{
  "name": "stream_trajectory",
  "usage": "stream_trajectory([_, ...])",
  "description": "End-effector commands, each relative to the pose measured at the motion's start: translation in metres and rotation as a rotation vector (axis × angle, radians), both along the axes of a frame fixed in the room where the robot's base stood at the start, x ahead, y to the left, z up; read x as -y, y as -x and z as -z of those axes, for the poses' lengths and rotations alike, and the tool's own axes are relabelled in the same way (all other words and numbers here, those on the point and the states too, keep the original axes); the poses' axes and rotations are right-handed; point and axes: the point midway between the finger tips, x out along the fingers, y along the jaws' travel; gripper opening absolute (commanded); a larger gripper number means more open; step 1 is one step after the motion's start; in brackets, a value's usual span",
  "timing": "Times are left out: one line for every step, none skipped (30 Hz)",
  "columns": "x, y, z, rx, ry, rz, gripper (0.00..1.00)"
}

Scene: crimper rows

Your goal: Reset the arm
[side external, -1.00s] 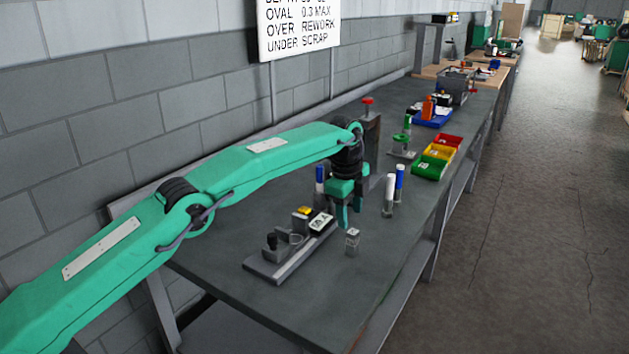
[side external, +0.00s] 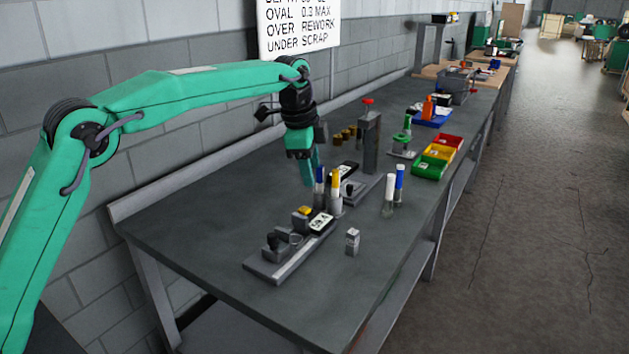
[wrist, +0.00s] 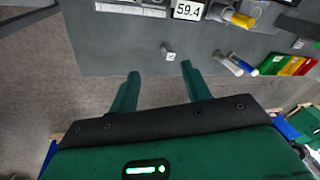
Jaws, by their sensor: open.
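My gripper (side external: 311,170) hangs above the far side of the grey workbench (side external: 205,225), pointing down. Its two green fingers (wrist: 158,78) stand apart with nothing between them in the wrist view. A small grey block (side external: 352,242) stands alone on the bench, nearer the front edge; it also shows beyond the fingertips in the wrist view (wrist: 168,53). A grey fixture (side external: 283,258) with a small display (side external: 320,223) sits to its left. The display reads 59.4 in the wrist view (wrist: 188,10).
A white marker (side external: 389,194) and a blue one (side external: 399,184) stand further right. A grey post with a red top (side external: 370,140) and coloured bins (side external: 437,157) are further back. The bench's near left is clear.

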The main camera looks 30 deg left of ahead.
Motion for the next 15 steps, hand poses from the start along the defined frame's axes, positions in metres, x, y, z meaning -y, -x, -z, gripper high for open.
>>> stream_trajectory([-0.006,0.009,-0.01,0.008,0.008,-0.032,0.48])
stream_trajectory([-0.009,0.014,-0.013,0.011,0.013,-0.052,0.48])
stream_trajectory([-0.013,0.021,-0.018,0.015,0.019,-0.078,0.48])
stream_trajectory([-0.015,0.026,-0.022,0.02,0.024,-0.097,0.48])
stream_trajectory([-0.018,0.031,-0.026,0.023,0.029,-0.116,0.48])
stream_trajectory([-0.022,0.038,-0.031,0.028,0.036,-0.141,0.48])
stream_trajectory([-0.024,0.044,-0.033,0.03,0.041,-0.161,0.48])
stream_trajectory([-0.027,0.049,-0.036,0.033,0.046,-0.179,0.48])
stream_trajectory([-0.03,0.057,-0.04,0.039,0.053,-0.205,0.48])
stream_trajectory([-0.033,0.062,-0.043,0.042,0.058,-0.223,0.48])
stream_trajectory([-0.036,0.068,-0.046,0.045,0.064,-0.243,0.48])
stream_trajectory([-0.039,0.076,-0.049,0.049,0.071,-0.268,0.48])
stream_trajectory([-0.042,0.082,-0.051,0.053,0.075,-0.287,0.48])
stream_trajectory([-0.044,0.088,-0.053,0.057,0.082,-0.306,0.48])
stream_trajectory([-0.047,0.097,-0.056,0.062,0.089,-0.33,0.48])
